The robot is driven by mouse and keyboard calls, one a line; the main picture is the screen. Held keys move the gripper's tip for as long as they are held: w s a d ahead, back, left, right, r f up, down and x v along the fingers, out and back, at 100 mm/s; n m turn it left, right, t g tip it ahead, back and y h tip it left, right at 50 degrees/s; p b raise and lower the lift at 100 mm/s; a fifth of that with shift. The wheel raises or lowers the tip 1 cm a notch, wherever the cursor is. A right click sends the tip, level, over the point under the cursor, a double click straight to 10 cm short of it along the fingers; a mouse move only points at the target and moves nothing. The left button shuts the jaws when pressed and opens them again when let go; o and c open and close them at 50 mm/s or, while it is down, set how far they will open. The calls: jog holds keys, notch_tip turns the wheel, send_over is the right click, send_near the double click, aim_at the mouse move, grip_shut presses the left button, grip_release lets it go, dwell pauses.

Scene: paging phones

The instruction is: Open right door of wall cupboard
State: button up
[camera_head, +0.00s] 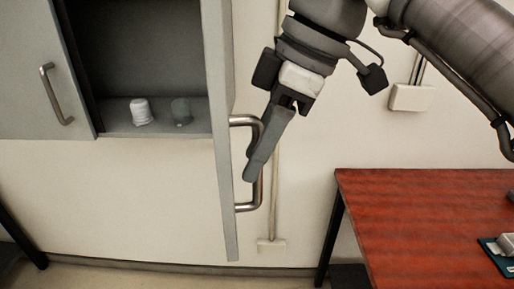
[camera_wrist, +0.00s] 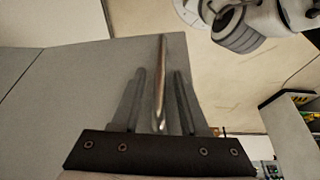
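The wall cupboard's right door (camera_head: 219,150) stands swung out, seen almost edge-on, with the right compartment open behind it. Its metal bar handle (camera_head: 243,207) is on the door's outer face. My gripper (camera_head: 251,172) is at this handle, fingers pointing down and overlapping the bar in the head view. In the wrist view, the handle (camera_wrist: 161,80) runs between the two fingers of my gripper (camera_wrist: 160,72), with a gap visible on each side. The fingers are open around the bar. The grey door face (camera_wrist: 70,95) fills the left of that view.
A white cup-like object (camera_head: 141,112) and a grey one (camera_head: 181,111) stand on the cupboard shelf (camera_head: 160,129). The left door (camera_head: 25,90) is closed. A red-brown table (camera_head: 430,215) stands at lower right. A wall box (camera_head: 411,98) is behind my arm.

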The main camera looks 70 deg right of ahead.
jog(key=shift+r, duration=0.1)
jog(key=p+v, duration=0.9)
jog(key=v, duration=0.8)
jog(key=shift+p, duration=0.35)
dwell(0.4)
